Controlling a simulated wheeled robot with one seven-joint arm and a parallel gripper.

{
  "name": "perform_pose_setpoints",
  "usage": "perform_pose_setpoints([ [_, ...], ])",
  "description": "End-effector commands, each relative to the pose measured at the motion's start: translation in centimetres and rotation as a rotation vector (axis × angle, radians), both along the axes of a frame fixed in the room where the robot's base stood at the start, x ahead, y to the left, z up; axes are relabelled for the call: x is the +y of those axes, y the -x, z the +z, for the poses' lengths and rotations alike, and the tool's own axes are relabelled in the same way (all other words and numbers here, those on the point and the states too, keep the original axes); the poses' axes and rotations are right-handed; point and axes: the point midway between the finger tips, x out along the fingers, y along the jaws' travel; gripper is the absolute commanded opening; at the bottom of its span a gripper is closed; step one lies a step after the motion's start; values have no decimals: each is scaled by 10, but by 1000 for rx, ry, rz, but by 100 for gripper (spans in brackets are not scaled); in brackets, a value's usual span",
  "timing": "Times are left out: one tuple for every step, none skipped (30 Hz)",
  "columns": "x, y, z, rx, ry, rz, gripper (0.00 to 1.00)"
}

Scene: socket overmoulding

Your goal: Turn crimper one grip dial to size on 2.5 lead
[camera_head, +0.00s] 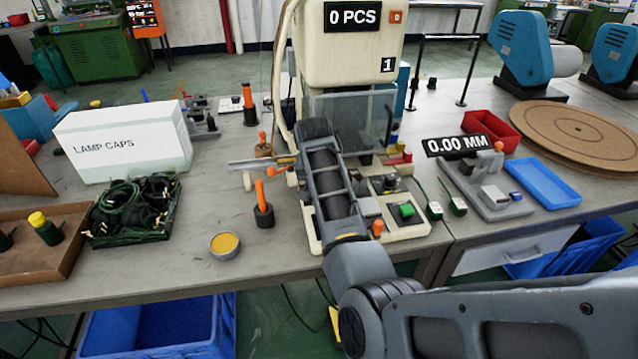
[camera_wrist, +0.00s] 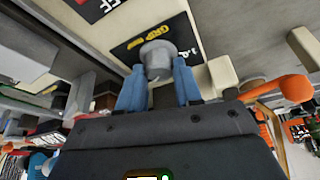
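Crimper one (camera_head: 350,55) is the tall cream machine marked 1 at the middle of the bench in the head view, with a "0 PCS" display (camera_head: 352,16). In the wrist view the grip dial (camera_wrist: 158,54) is a grey knob on a black plate lettered "GRIP" (camera_wrist: 150,38); the rest of the scale is covered. The blue fingers of my gripper (camera_wrist: 159,82) stand on both sides of the dial and appear to touch it, with no clear gap. In the head view my arm reaches up to the crimper's front and hides the dial and fingertips.
A clear guard (camera_head: 350,115) and an orange-handled lever (camera_head: 377,228) are close to my arm. An orange-topped tool (camera_head: 263,200) and a yellow tin (camera_head: 225,245) stand left. A gauge (camera_head: 485,180) reading 0.00 MM is right.

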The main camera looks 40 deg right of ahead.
Motion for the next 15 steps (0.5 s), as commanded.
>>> perform_pose_setpoints([
  [0,0,0,0,0,-1,38],
  [0,0,0,0,0,-1,41],
  [0,0,0,0,0,-1,45],
  [0,0,0,0,0,-1,48],
  [0,0,0,0,0,-1,50],
  [0,0,0,0,0,0,54],
  [0,0,0,0,0,0,57],
  [0,0,0,0,0,0,60],
  [0,0,0,0,0,0,60],
  [0,0,0,0,0,0,60],
  [0,0,0,0,0,0,60],
  [0,0,0,0,0,0,60],
  [0,0,0,0,0,0,60],
  [0,0,0,0,0,0,60],
  [0,0,1,0,0,0,60],
])
